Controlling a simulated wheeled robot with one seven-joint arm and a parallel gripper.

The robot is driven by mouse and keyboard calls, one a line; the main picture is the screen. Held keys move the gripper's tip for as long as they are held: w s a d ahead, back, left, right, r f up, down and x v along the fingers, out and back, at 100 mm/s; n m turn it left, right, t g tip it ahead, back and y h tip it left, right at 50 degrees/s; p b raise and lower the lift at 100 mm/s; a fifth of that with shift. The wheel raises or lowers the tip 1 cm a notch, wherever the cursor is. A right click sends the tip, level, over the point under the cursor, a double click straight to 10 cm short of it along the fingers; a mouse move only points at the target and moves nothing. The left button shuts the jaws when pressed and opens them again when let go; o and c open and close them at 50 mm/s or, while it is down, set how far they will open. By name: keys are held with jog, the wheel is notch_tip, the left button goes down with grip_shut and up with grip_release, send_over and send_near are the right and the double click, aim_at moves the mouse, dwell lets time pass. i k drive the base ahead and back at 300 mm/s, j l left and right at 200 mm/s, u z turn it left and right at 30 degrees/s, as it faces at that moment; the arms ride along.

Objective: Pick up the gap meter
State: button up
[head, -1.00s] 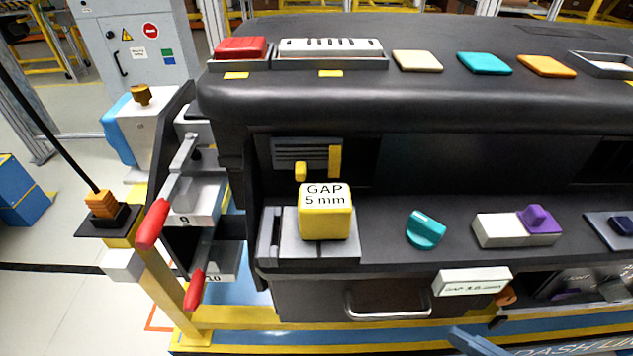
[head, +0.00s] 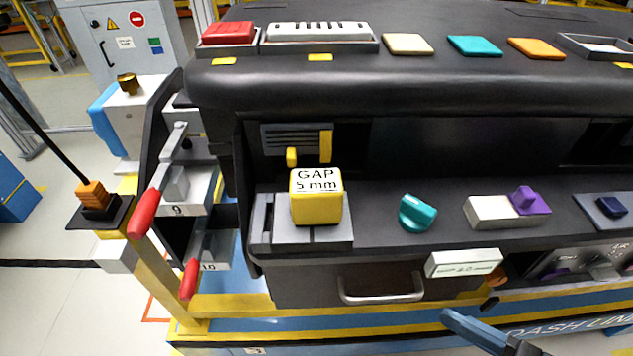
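A yellow cube with a white top reading "GAP 5 mm" (head: 316,198) sits on a grey base on the dashboard's lower shelf, left of centre. A small white box (head: 464,262) stands at the shelf's front edge, right of the drawer handle. Its front carries small print, blurred now, that read "GAP" with a number earlier. I cannot tell for sure which of the two is the gap meter. Nothing holds either one.
A teal knob (head: 417,213) and a white block with a purple slider (head: 508,208) stand on the shelf. A drawer handle (head: 382,290) juts out below. Red-handled levers (head: 145,214) stick out at left. A blue bar (head: 478,330) points up at the bottom right.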

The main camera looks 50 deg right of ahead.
aim_at(316, 195)
jog(key=j+z, duration=0.1)
jog(key=j, duration=0.65)
jog(key=j+z, duration=0.15)
jog(key=j, duration=0.55)
jog(key=j+z, duration=0.1)
jog(key=j, duration=0.65)
jog(key=k+j+z, duration=0.1)
jog(key=j, duration=0.6)
